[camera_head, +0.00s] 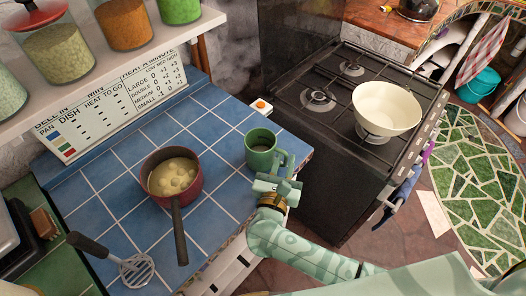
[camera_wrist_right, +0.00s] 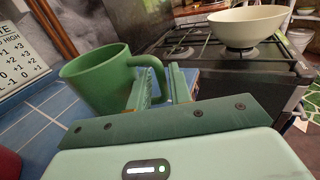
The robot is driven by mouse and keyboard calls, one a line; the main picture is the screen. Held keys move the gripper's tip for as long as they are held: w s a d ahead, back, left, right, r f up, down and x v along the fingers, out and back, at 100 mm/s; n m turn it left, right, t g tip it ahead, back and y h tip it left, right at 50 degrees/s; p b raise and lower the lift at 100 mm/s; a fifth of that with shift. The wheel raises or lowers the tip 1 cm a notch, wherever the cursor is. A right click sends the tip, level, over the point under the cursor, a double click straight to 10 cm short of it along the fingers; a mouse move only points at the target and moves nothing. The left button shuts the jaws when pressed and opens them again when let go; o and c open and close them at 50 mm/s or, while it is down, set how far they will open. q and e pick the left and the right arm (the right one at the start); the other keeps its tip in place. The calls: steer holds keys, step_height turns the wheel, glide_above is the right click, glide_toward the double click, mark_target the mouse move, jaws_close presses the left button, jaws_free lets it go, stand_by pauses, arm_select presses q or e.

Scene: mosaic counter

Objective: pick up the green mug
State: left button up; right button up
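The green mug (camera_head: 261,149) stands upright on the blue-tiled counter (camera_head: 224,185), close to its right edge. Its handle points right, towards the stove. In the right wrist view the mug (camera_wrist_right: 98,80) is at the left, with its handle (camera_wrist_right: 158,68) reaching in towards my fingers. My right gripper (camera_head: 280,172) is at the handle side of the mug. In the right wrist view the handle lies between the two fingers of the right gripper (camera_wrist_right: 162,88), which are apart; any contact is hard to make out. My left gripper is not in view.
A red saucepan (camera_head: 160,160) with food stands left of the mug, its dark handle pointing towards me. A masher (camera_head: 120,262) lies at the front left. A stove with a cream bowl (camera_head: 387,108) is at the right. A jar shelf (camera_head: 110,62) overhangs the back left.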

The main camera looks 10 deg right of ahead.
steer(key=x, duration=0.3)
steer(key=shift+w+d, duration=0.15)
steer(key=shift+d, duration=0.05)
jaws_close()
steer(key=shift+r, duration=0.1)
steer(key=shift+r+p, duration=0.3)
steer(key=shift+r, duration=0.05)
step_height(320, 180, up, 3)
steer(key=shift+f+p, duration=0.2)
steer(key=shift+p, duration=0.6)
steer(key=s+a+r+p, duration=0.3)
steer(key=s+r+p, duration=0.6)
steer(key=s, duration=0.4)
steer(key=shift+s+r, duration=0.25)
steer(key=shift+s, duration=0.15)
